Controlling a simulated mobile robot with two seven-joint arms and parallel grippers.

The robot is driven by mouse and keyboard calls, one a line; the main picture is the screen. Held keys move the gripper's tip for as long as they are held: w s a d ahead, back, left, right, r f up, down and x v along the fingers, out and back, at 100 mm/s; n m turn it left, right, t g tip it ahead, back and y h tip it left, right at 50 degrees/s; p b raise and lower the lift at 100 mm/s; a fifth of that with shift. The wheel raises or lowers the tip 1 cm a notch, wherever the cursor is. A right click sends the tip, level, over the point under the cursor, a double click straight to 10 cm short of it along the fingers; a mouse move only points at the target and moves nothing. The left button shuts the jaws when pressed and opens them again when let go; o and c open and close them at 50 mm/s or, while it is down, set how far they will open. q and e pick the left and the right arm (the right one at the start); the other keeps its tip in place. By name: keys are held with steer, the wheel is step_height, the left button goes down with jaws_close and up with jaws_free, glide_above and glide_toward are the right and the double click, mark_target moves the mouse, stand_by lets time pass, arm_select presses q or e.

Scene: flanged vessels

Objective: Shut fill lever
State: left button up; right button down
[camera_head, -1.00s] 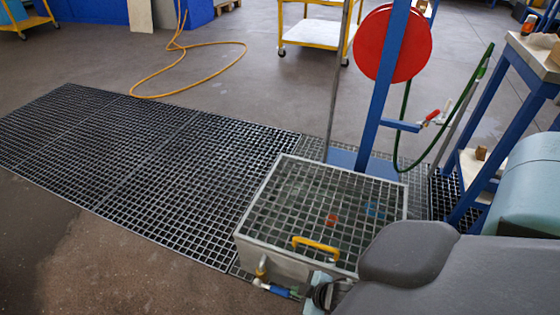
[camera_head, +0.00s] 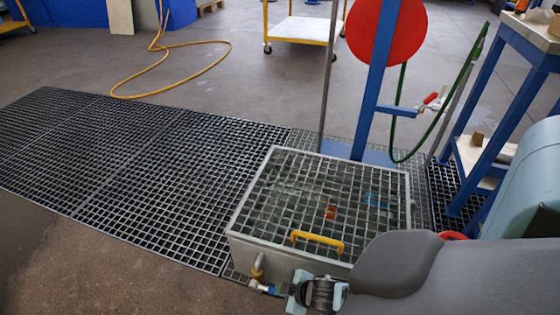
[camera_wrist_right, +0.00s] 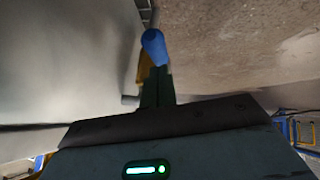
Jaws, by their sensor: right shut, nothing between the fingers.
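A small blue-handled lever (camera_head: 267,289) sits on a pipe low on the front of the grated grey tank (camera_head: 262,257), beside a brass-coloured fitting (camera_head: 258,267). A red-handled lever (camera_head: 431,98) sits on the blue post's side arm, by the green hose. I cannot tell from the pictures which one is the fill lever. My right gripper (camera_head: 291,297) is shut and empty, right beside the blue lever and partly hiding it. In the right wrist view the blue handle (camera_wrist_right: 153,45) shows just past the closed fingers (camera_wrist_right: 157,85); contact is unclear. My left gripper is not in view.
The tank's top grid (camera_head: 325,195) carries a yellow handle (camera_head: 317,241). A blue post (camera_head: 376,90) with a red disc (camera_head: 410,30) stands behind it. A blue-legged bench (camera_head: 500,120) is at right. Floor grating (camera_head: 130,160) and open floor lie left.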

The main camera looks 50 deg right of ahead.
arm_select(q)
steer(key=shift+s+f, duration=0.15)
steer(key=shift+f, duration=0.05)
arm_select(e)
steer(key=shift+d+f, duration=0.1)
steer(key=shift+f, duration=0.2)
